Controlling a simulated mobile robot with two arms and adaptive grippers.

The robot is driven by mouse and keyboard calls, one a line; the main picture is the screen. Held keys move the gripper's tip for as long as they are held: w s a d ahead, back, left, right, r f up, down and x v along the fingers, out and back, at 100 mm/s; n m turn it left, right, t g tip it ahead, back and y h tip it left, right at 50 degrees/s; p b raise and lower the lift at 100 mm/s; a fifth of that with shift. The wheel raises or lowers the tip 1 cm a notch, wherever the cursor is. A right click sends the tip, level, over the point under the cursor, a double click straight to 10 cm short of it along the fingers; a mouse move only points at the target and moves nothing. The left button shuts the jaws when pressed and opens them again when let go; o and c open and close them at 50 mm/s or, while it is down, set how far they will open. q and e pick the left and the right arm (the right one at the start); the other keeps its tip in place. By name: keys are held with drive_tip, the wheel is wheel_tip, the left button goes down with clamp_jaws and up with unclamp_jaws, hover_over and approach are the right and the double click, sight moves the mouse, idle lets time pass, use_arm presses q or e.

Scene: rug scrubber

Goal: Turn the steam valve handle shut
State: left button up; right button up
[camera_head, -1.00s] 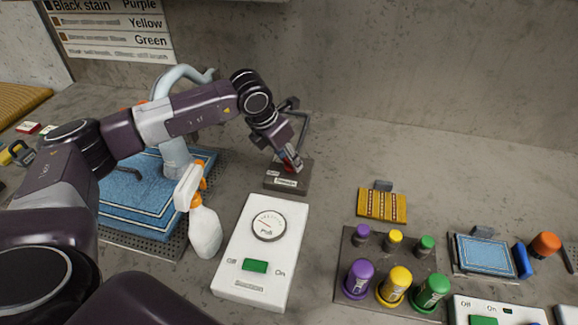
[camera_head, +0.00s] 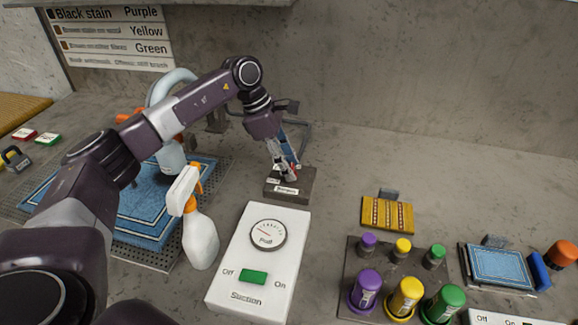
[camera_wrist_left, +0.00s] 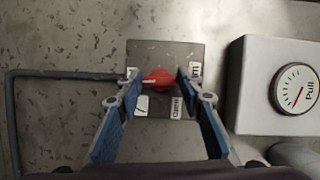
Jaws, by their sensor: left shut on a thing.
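The steam valve is a red handle (camera_wrist_left: 157,79) on a dark square base plate (camera_head: 304,188) with small white labels, standing on the concrete surface behind the suction box. A grey pipe (camera_wrist_left: 62,75) runs to it from the left in the left wrist view. My left gripper (camera_wrist_left: 158,84) reaches down over the plate with one blue-padded finger on each side of the handle, and is shut on it. In the head view the left gripper (camera_head: 284,172) hides most of the handle. Its exact angle against the labels is hard to read. My right gripper is not in view.
A white suction box (camera_head: 228,285) with a gauge and green switch stands just in front of the valve. A spray bottle (camera_head: 201,240) and blue rug (camera_head: 150,212) are left of it. Coloured bottles on a dark tray (camera_head: 352,285) stand at right. Bare surface lies right of the valve.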

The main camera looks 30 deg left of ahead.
use_arm(q)
drive_tip(key=shift+w+m, duration=0.1)
drive_tip(key=shift+m, duration=0.5)
drive_tip(key=shift+g, duration=0.3)
drive_tip(key=o, duration=1.2)
drive_tip(key=shift+c, duration=0.2)
drive_tip(key=v, duration=1.2)
drive_tip(key=shift+a, duration=0.15)
